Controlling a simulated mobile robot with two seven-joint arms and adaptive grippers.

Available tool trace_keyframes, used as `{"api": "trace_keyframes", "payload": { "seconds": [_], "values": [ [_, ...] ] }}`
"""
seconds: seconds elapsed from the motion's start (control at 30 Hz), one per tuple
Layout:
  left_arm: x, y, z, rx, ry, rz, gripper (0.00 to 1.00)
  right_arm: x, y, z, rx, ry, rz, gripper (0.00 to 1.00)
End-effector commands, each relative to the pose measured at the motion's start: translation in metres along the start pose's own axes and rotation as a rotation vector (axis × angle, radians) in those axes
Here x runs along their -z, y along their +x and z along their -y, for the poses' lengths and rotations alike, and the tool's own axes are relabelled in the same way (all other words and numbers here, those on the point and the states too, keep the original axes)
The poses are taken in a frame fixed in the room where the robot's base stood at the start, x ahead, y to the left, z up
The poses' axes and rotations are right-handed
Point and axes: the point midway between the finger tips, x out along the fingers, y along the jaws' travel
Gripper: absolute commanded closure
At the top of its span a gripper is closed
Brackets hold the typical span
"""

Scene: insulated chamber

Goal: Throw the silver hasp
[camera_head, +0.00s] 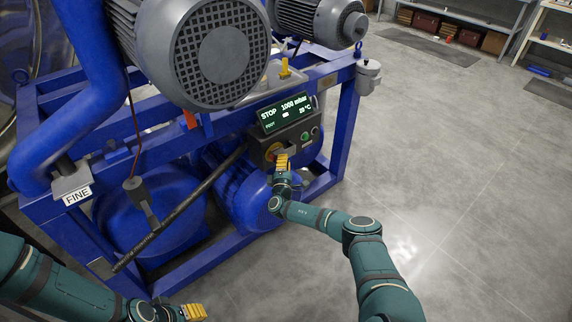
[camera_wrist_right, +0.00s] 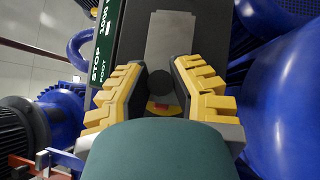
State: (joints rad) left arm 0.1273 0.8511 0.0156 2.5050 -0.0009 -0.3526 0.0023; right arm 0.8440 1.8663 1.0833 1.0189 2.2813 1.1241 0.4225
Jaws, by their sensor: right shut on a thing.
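The silver hasp (camera_wrist_right: 168,45) shows in the right wrist view as a flat grey plate on the dark front of the control box (camera_head: 303,136). A dark round part sits at its lower end, with red and yellow showing below it. My right gripper (camera_head: 281,163) is up against the box, and its yellow-padded fingers in the right wrist view (camera_wrist_right: 162,80) are shut on the hasp at its lower end. The exact contact is partly hidden. My left gripper (camera_head: 193,312) shows only in part at the bottom of the head view, away from the box.
The box display (camera_head: 286,112) reads STOP, 1000 mbar. Blue frame bars (camera_head: 345,115), a large grey motor (camera_head: 205,55) and blue pump bodies (camera_head: 245,195) crowd around the box. A black lever (camera_head: 180,208) slants at the left. The grey floor (camera_head: 470,170) at right is clear.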

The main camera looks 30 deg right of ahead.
Motion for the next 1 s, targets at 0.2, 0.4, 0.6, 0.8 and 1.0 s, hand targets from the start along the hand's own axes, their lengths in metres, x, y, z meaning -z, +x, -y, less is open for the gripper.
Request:
{"api": "trace_keyframes", "payload": {
  "seconds": [0.2,0.4,0.6,0.8,1.0],
  "values": [
    [0.0003,0.0011,0.0004,0.000,0.000,-0.001,0.53,0.0016,0.0044,-0.0027,-0.002,-0.002,0.018,1.00],
    [0.0003,0.0012,0.0004,0.000,0.000,-0.001,0.53,0.0020,0.0048,-0.0027,-0.001,-0.003,0.022,1.00],
    [0.0003,0.0012,0.0004,0.000,0.000,-0.001,0.53,0.0023,0.0047,-0.0028,-0.001,-0.003,0.021,1.00],
    [0.0002,0.0012,0.0004,0.000,0.000,-0.001,0.53,0.0026,0.0043,-0.0022,0.000,-0.003,0.020,0.46],
    [0.0002,0.0013,0.0005,0.000,0.000,-0.001,0.53,0.0028,0.0035,-0.0010,0.002,-0.003,0.019,0.46]
  ]
}}
